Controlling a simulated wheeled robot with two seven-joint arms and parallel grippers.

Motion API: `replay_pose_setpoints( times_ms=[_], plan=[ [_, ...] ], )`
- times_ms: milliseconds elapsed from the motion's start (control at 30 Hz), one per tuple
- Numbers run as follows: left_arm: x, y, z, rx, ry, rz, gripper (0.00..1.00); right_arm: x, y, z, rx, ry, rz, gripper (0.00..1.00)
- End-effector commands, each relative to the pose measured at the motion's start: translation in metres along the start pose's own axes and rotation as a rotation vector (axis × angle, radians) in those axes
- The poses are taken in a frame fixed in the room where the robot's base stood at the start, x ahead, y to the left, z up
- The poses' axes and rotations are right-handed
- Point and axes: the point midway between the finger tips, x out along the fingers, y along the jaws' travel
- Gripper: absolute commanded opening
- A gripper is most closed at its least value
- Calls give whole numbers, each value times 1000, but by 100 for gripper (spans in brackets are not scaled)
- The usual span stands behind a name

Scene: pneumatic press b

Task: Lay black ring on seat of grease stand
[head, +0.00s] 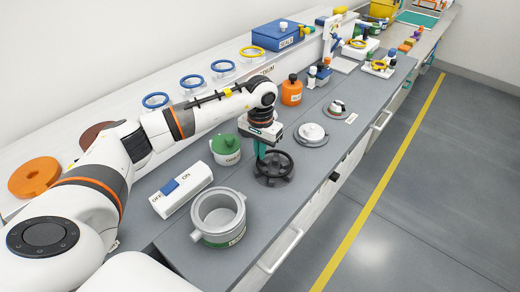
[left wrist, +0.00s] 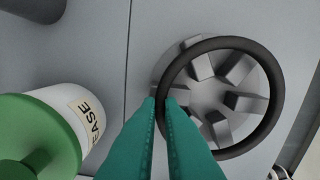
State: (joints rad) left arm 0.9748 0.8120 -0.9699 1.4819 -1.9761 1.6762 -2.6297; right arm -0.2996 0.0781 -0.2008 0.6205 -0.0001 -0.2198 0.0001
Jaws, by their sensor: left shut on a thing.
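The black ring (head: 290,160) is in my left gripper (head: 260,156), whose green fingers are shut on its rim. In the left wrist view the fingertips (left wrist: 160,102) pinch the left edge of the ring (left wrist: 281,85). The grease stand (head: 272,180) is a dark grey round base directly below the ring. In the left wrist view its seat (left wrist: 222,130) shows several radial blocks inside the ring outline. The ring looks shifted a little to the right of the seat. I cannot tell whether they touch. My right gripper is not in view.
A white jar with a green lid, labelled grease (left wrist: 85,120), stands left of the stand; it is also in the head view (head: 226,150). A grey pot (head: 218,215), a white switch box (head: 180,188), an orange bottle (head: 292,90) and a silver-lidded fixture (head: 311,133) stand nearby.

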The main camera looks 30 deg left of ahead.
Motion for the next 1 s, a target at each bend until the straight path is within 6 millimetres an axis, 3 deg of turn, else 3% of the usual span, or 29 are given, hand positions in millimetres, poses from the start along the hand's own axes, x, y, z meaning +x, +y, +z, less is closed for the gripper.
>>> replay_pose_setpoints(
  times_ms=[667, 700, 800, 1000],
  plan=[
    [9, 0, 0, 0, 0, 0, 0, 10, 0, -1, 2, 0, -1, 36],
    [8, 0, 0, 0, 0, 0, 13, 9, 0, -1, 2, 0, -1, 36],
    [8, 0, 0, 0, 0, 0, 30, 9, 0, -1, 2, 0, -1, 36],
    [8, 0, 0, 0, 0, 0, 32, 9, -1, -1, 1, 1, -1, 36]
  ],
)
